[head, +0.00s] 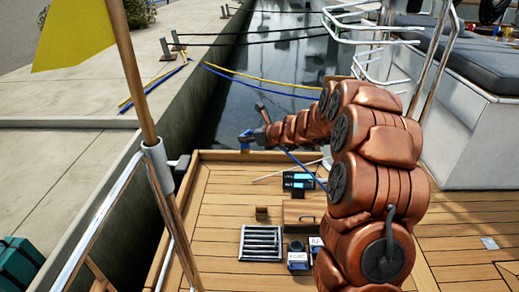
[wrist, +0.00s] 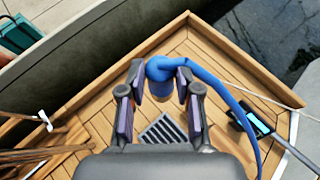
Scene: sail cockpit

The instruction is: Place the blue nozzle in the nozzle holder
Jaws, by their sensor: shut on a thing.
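The blue nozzle (wrist: 158,68) is between the two fingers of my gripper (wrist: 161,80) in the wrist view, and the gripper is shut on it. A blue hose (wrist: 228,97) runs from the nozzle to the right and down. In the head view my gripper (head: 252,126) is held out near the far edge of the wooden deck, beside the water, with a little blue showing at its end. I cannot clearly identify the nozzle holder; a small dark fitting (head: 180,167) sits beside the white flagpole socket (head: 157,168) at the left rail.
The flagpole (head: 131,75) and rail stand at left. A white cockpit side (head: 463,140) is at right. Open deck lies left of the grate.

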